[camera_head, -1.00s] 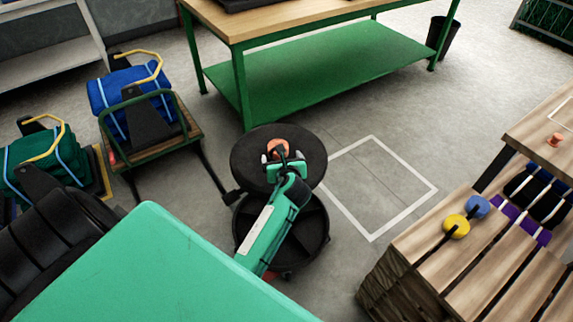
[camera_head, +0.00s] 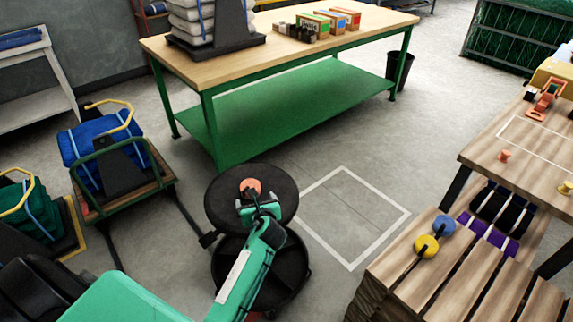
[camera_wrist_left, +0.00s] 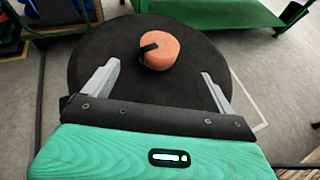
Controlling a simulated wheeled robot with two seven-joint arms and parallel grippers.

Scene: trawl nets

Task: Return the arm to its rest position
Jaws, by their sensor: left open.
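My left arm reaches forward from the bottom of the head view. My left gripper (camera_head: 258,205) is open and empty. It is over the near part of a round black lid (camera_head: 225,205). An orange float (camera_head: 251,187) with a dark strap sits on the lid, just beyond the fingertips. In the left wrist view the gripper (camera_wrist_left: 161,82) has its fingers spread wide, and the orange float (camera_wrist_left: 160,50) lies ahead between their lines, apart from both. My right gripper is not in view.
A black bin (camera_head: 262,285) stands below the lid. A green-legged workbench (camera_head: 290,110) is behind. A cart with a blue bundle (camera_head: 95,150) is at left. A wooden pallet (camera_head: 470,270) with yellow and blue floats is at right. A white floor square (camera_head: 355,215) is empty.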

